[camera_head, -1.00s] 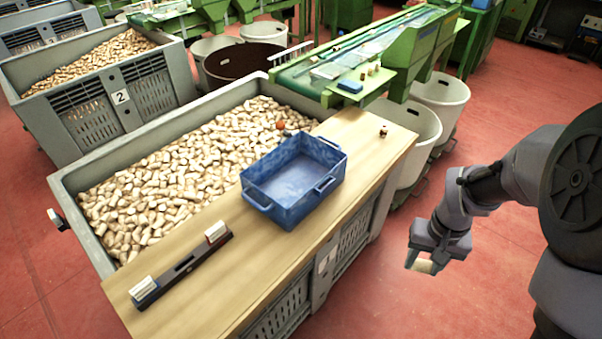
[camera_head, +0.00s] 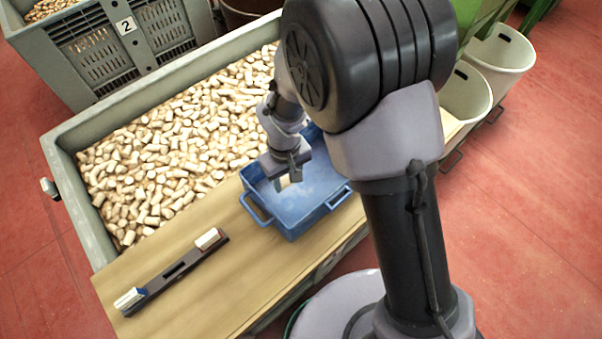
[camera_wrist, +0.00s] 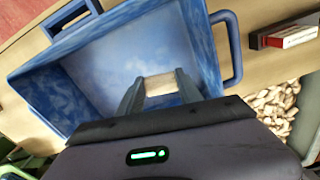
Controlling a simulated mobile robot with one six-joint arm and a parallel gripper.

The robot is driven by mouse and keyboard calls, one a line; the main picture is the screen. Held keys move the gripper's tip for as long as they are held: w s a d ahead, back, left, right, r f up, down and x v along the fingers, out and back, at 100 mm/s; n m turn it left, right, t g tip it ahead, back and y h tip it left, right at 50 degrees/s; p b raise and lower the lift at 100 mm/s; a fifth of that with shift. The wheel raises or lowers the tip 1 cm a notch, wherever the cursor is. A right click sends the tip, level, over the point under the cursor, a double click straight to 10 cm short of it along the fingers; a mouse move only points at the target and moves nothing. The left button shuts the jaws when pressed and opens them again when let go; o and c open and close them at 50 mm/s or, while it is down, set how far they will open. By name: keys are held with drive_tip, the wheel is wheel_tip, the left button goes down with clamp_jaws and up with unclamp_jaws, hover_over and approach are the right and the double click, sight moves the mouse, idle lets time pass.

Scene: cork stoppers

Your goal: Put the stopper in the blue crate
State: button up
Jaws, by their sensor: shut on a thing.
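The blue crate (camera_head: 285,222) stands on a wooden board and is partly hidden by my arm in the head view. It also shows in the wrist view (camera_wrist: 110,22), with its inside walls and mottled floor in sight. My gripper (camera_head: 284,178) is over the crate's opening. In the wrist view my gripper (camera_wrist: 160,90) is shut on a pale cork stopper (camera_wrist: 160,84), which sits between the two fingertips. The stopper also shows as a small light piece below the gripper in the head view (camera_head: 284,183). I cannot tell how high it is above the crate floor.
The wooden board (camera_head: 235,270) lies across a large grey bin (camera_head: 75,200) full of stoppers (camera_head: 170,150). A dark holder (camera_head: 180,270) with two small blocks lies left of the crate. White tubs (camera_head: 497,60) stand at the back right.

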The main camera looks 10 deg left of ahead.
sight(289, 200)
drive_tip(key=f+b, duration=0.1)
drive_tip(key=f, duration=0.3)
drive_tip(key=f+b, duration=0.1)
drive_tip(key=f, duration=0.2)
drive_tip(key=shift+s+f, duration=0.2)
drive_tip(key=shift+f, duration=0.15)
drive_tip(key=shift+f, duration=0.1)
drive_tip(key=shift+f, duration=0.15)
drive_tip(key=o, duration=1.3)
